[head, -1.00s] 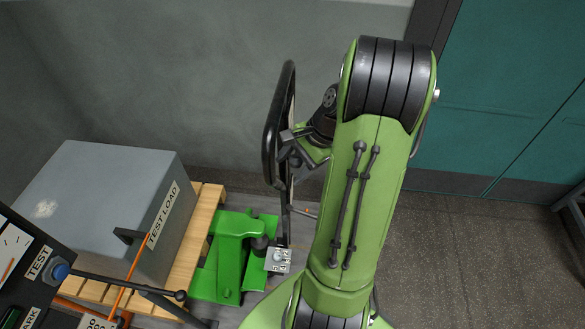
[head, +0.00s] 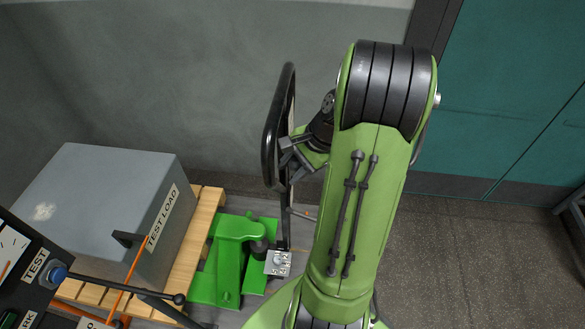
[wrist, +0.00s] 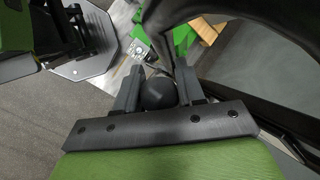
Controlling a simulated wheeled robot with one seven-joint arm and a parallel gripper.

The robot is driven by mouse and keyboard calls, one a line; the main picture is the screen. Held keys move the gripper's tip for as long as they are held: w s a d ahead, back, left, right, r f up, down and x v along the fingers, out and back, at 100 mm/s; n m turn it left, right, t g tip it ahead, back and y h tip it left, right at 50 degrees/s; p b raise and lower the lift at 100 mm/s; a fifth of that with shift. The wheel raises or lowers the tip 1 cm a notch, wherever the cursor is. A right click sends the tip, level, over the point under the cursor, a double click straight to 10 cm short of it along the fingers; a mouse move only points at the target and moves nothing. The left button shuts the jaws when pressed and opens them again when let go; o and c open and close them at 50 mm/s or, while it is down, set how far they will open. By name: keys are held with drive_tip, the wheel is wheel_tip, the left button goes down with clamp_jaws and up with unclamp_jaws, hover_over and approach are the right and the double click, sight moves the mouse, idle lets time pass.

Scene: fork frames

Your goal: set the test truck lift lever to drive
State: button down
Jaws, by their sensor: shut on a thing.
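The test truck is a green pallet truck (head: 231,262) at the lower middle of the head view, with a tall black loop handle (head: 271,125) rising from it. My gripper (head: 284,158) is beside the handle loop in the head view, with its fingertips partly hidden. In the wrist view my gripper (wrist: 158,80) has a round black knob (wrist: 157,94) between its two fingers and is shut on it. The knob looks like the lift lever's end; the rest of the lever is hidden. The handle (wrist: 178,25) curves just beyond the fingers.
A grey box marked TEST LOAD (head: 110,200) sits on a wooden pallet (head: 207,212) at left. A dark panel marked TEST (head: 33,268) stands at the lower left with rods reaching out. Teal doors (head: 510,100) stand behind.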

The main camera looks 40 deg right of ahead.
wheel_tip(320, 180, down, 4)
drive_tip(key=t+h+b, duration=0.1)
drive_tip(key=b, duration=0.3)
drive_tip(key=n+t+h+b, duration=0.1)
drive_tip(key=h+b, duration=0.1)
drive_tip(key=b, duration=0.2)
drive_tip(key=shift+s+f+t, duration=0.15)
drive_tip(key=shift+t, duration=0.15)
drive_tip(key=c, duration=0.7)
unclamp_jaws()
